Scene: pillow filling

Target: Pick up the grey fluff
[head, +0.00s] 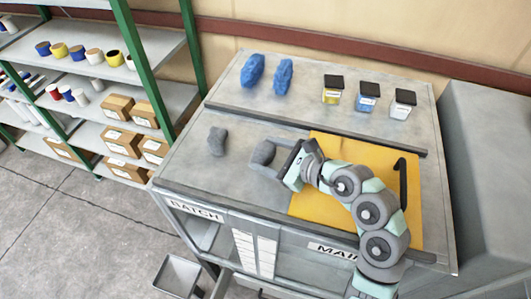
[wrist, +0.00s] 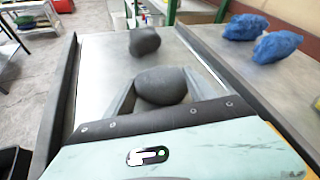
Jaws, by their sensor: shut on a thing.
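A grey fluff (head: 263,153) is between the jaws of my gripper (head: 274,158) over the left part of the work table. In the wrist view this rounded dark grey lump (wrist: 161,86) sits between the two fingers, which are shut on it. I cannot tell whether it is clear of the table top. A second grey fluff (head: 217,141) lies on the table to the left, apart from my gripper. It also shows beyond the held one in the wrist view (wrist: 144,41).
Two blue lumps (head: 252,70) (head: 283,76) lie on the raised back shelf (head: 226,95). Three dark-lidded jars (head: 332,90) (head: 367,96) (head: 403,104) stand to their right. A yellow cloth (head: 330,145) lies under my arm. Shelving (head: 140,60) stands at the left.

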